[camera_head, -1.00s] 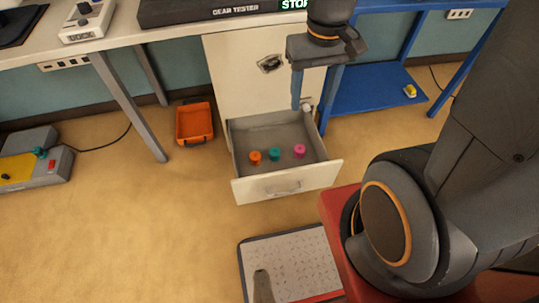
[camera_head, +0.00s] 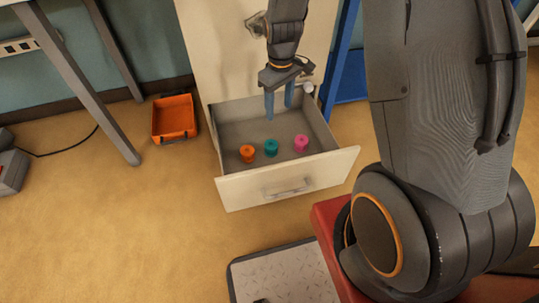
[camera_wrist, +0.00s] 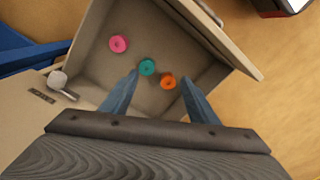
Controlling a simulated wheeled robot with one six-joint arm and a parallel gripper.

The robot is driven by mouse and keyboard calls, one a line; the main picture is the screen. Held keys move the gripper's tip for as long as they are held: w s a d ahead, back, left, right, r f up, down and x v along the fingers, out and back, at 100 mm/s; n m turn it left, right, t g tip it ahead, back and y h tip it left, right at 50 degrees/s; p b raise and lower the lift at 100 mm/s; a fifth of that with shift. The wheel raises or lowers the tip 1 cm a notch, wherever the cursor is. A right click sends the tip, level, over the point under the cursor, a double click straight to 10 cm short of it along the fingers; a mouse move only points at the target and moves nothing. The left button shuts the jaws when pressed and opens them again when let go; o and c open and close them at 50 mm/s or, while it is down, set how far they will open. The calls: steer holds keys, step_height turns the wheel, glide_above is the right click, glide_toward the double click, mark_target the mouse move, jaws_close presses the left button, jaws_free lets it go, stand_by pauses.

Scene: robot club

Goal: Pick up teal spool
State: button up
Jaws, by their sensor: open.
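The teal spool (camera_head: 271,147) stands in the open drawer (camera_head: 288,187), between an orange spool (camera_head: 247,154) and a pink spool (camera_head: 301,144). In the wrist view the teal spool (camera_wrist: 147,67) lies ahead of my fingertips, nearer the left finger, with the orange spool (camera_wrist: 168,82) close beside it and the pink spool (camera_wrist: 118,43) farther off. My gripper (camera_head: 279,106) is open and empty, pointing down over the back part of the drawer. It also shows in the wrist view (camera_wrist: 158,78). All three spools are fully visible.
The drawer's walls and front panel surround the spools. A white knob (camera_head: 308,87) sits by the drawer's back right corner. An orange bin (camera_head: 174,118) stands on the floor to the left. A grey speckled mat (camera_head: 285,275) lies in front.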

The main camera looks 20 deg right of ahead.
mark_target(271, 144)
steer(key=w+f+n+b, duration=0.1)
steer(key=w+f+b, duration=0.2)
steer(key=f, duration=0.5)
steer(key=w+f+b, duration=0.2)
steer(key=f+b, duration=0.2)
steer(key=f, duration=0.4)
steer(key=w+f+n+b, duration=0.1)
steer(key=w+f+b, duration=0.2)
steer(key=f, duration=0.5)
steer(key=shift+w+n+b, duration=0.3)
steer(key=shift+b, duration=0.4)
steer(key=shift+a+f+b, duration=0.1)
steer(key=shift+f+b, duration=2.45)
steer(key=shift+f, duration=1.35)
steer(key=c, duration=0.8)
steer(key=shift+r, duration=0.1)
steer(key=shift+c, duration=0.2)
